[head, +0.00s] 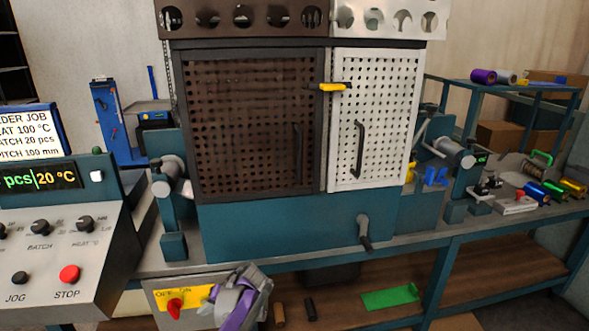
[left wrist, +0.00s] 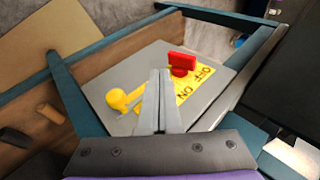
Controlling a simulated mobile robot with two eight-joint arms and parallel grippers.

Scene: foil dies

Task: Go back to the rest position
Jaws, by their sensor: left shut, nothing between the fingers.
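My left gripper (head: 234,298) is at the bottom of the head view, in front of the grey switch panel (head: 157,290). In the left wrist view its two grey fingers (left wrist: 159,78) are together and hold nothing. The panel also shows beyond the fingers (left wrist: 206,62), with a red rotary switch (left wrist: 182,64) on a yellow OFF/ON plate (left wrist: 192,88) and a yellow knob-like part (left wrist: 119,98). The fingers overlap the panel in that view; I cannot tell whether they touch it. My right gripper is not in view.
A teal press with a closed brown perforated door (head: 250,125) and a white perforated door (head: 375,120) stands behind. A control console (head: 60,230) is on the left. Rolls (head: 538,193) lie on the right bench. A green sheet (head: 390,297) lies on the lower shelf.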

